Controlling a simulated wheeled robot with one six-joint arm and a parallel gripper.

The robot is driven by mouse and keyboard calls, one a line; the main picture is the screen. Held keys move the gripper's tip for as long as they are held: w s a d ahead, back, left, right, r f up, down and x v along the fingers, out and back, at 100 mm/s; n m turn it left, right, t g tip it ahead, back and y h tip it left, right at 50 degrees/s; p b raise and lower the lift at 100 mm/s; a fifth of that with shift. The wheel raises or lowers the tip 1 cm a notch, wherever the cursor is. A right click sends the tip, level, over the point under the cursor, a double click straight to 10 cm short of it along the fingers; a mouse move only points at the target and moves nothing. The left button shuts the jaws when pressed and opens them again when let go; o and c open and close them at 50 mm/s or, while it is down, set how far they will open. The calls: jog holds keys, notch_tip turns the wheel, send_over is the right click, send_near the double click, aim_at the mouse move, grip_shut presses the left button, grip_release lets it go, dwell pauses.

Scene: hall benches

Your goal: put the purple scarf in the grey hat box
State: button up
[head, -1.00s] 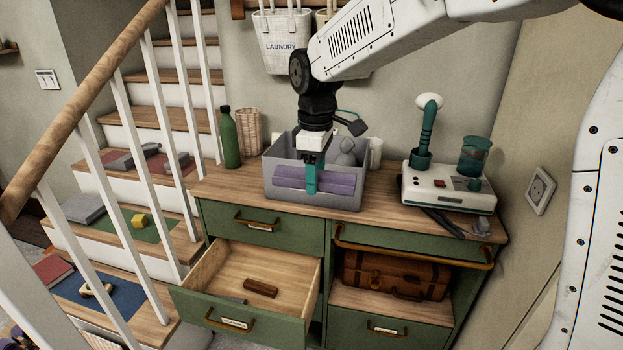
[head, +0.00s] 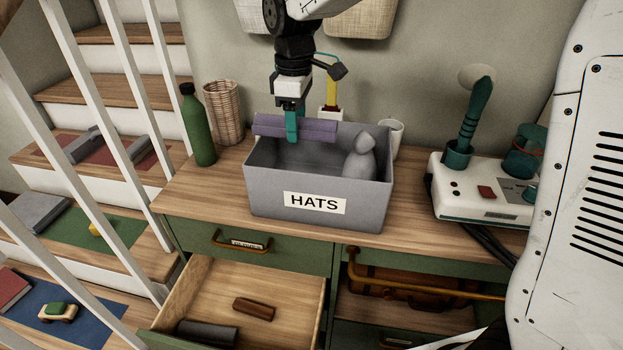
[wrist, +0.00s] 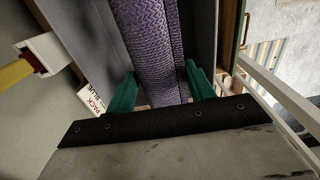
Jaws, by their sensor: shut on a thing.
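The purple scarf (head: 318,130) is a folded, knitted strip. My gripper (head: 291,138) is shut on it, with teal fingers on both sides in the wrist view (wrist: 162,92), where the scarf (wrist: 152,45) runs up between them. The grey hat box (head: 262,198) is open-topped, has a HATS label and stands on the cabinet top. In the head view the scarf lies level across the box's back left rim and hides part of it. Its exact height over the box is hard to tell. A grey rounded object (head: 359,162) is inside the box at the right.
A green bottle (head: 198,125) and wicker basket (head: 224,112) stand left of the box. A white cup (head: 392,138) stands behind right, and a white machine (head: 480,188) further right. An open drawer (head: 205,300) juts out below. Stair railings are at left.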

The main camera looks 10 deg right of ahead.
notch_tip(320, 180, down, 17)
jog(key=shift+f, duration=0.1)
dwell(0.3)
jog(key=shift+f, duration=0.1)
jog(key=o, duration=1)
